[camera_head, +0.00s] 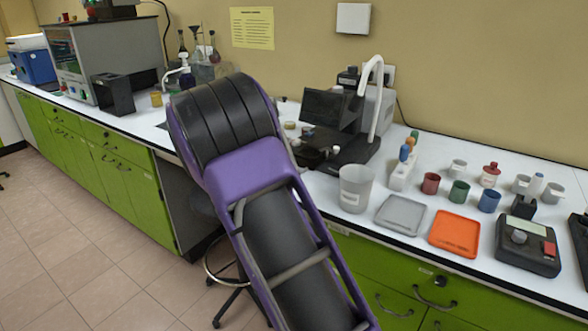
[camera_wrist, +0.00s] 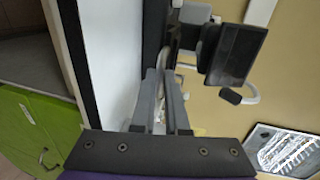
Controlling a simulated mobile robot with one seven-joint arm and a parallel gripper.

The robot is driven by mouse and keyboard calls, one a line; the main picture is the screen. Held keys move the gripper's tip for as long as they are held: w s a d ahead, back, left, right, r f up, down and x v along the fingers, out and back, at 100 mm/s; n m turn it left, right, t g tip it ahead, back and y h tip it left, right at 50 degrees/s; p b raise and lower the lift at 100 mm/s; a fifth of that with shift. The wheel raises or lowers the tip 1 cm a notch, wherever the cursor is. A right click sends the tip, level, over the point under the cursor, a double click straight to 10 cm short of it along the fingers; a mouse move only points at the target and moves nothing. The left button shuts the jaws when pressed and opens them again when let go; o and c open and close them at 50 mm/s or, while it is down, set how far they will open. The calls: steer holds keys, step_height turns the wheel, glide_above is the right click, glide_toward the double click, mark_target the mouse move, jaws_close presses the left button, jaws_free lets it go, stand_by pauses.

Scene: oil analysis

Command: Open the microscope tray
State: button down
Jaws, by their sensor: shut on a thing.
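The microscope (camera_head: 352,125) stands on the white counter in the head view, dark with a black screen and a pale curved tube. Its dark lower part (camera_head: 318,152) reaches toward the counter's front edge, partly hidden by my arm. In the wrist view its black screen (camera_wrist: 238,55) is at the upper right. My gripper (camera_wrist: 166,80) reaches in at the microscope, its two grey fingers close together. It appears shut on the microscope tray's front part, which is mostly hidden between and behind the fingers. My arm hides the gripper in the head view.
A grey beaker (camera_head: 355,188), a grey dish (camera_head: 400,215) and an orange dish (camera_head: 455,233) stand right of the microscope. Several small cups and a dark device (camera_head: 527,248) are farther right. Glassware (camera_head: 200,62) stands at the back left. Floor is free at left.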

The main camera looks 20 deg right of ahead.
steer(key=c, duration=0.9)
jaws_free()
steer(key=shift+a, duration=0.1)
steer(key=p+v, duration=0.1)
steer(key=v, duration=1.6)
steer(key=shift+s, duration=0.15)
steer(key=shift+r, duration=0.1)
